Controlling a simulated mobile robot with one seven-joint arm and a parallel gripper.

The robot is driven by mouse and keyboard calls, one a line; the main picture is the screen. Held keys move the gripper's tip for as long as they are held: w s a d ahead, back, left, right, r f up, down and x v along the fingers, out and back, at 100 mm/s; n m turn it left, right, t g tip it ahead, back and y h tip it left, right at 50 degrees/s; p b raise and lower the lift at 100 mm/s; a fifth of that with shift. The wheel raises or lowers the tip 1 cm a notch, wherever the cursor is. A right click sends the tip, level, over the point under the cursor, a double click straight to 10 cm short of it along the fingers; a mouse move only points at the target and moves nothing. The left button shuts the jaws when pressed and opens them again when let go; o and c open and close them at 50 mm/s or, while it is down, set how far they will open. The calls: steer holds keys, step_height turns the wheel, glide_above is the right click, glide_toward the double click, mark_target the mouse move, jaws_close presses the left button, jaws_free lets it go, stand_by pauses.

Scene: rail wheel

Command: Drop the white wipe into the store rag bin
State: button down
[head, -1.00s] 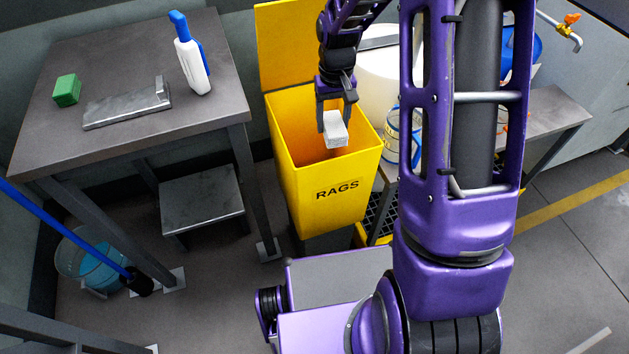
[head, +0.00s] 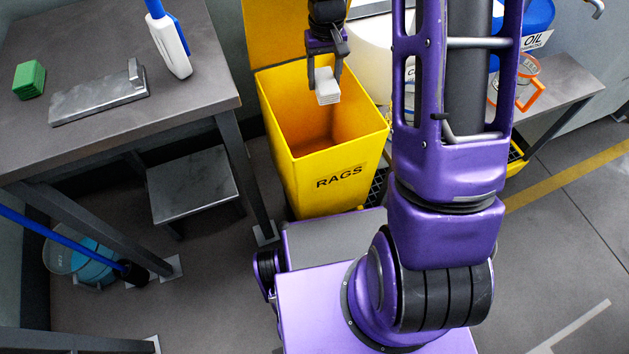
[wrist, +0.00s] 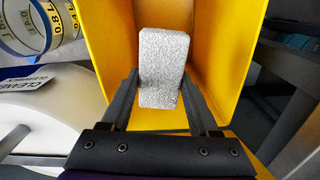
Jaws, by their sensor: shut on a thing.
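The white wipe (head: 327,87) is a small folded white block, held between the fingers of my gripper (head: 326,72). It also shows in the wrist view (wrist: 163,68), between the two dark fingertips (wrist: 162,92). The rag bin (head: 340,180) is a yellow square bin marked RAGS, with its lid (head: 275,35) raised at the back. My gripper is shut on the wipe above the bin's open mouth. In the wrist view the bin's yellow inside (wrist: 210,60) lies behind the wipe.
A white container (head: 372,60) stands just right of the bin. A blue bucket (head: 92,262) stands at lower left.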

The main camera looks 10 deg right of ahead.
steer(key=shift+f+b, duration=0.65)
steer(key=shift+f, duration=0.8)
steer(key=shift+c, duration=0.3)
jaws_free()
steer(key=shift+r, duration=0.1)
step_height(320, 180, up, 17)
steer(key=p, duration=0.2)
steer(key=shift+r+p, duration=0.2)
steer(key=shift+p, duration=0.2)
